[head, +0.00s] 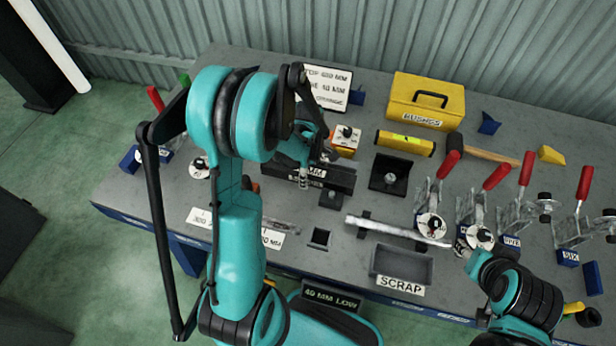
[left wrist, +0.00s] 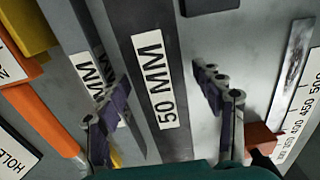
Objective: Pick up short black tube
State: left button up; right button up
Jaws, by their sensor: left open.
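A long dark bar labelled 50 MM (left wrist: 157,80) lies below my open left gripper (left wrist: 160,73) in the left wrist view. The fingers are on either side of its label, with nothing visibly gripped. In the head view, my left gripper (head: 304,180) is over dark labelled bars (head: 338,178), which the arm partly hides. A small dark square piece with a hollow top (head: 320,238) stands nearer the front edge. I cannot tell which dark piece is the short black tube. My right gripper (head: 463,247) is beside a silver bar's right end; its jaw state is unclear.
A scrap tray (head: 402,266) sits at the table front, behind it a silver bar (head: 398,231). Red-handled clamps (head: 432,205) crowd the right side. A yellow box (head: 426,101) and a hammer (head: 485,150) are behind. An orange box (head: 345,140) is close to my left gripper.

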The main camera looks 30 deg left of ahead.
pick_arm(q)
jog(key=shift+f, duration=0.15)
grip_shut()
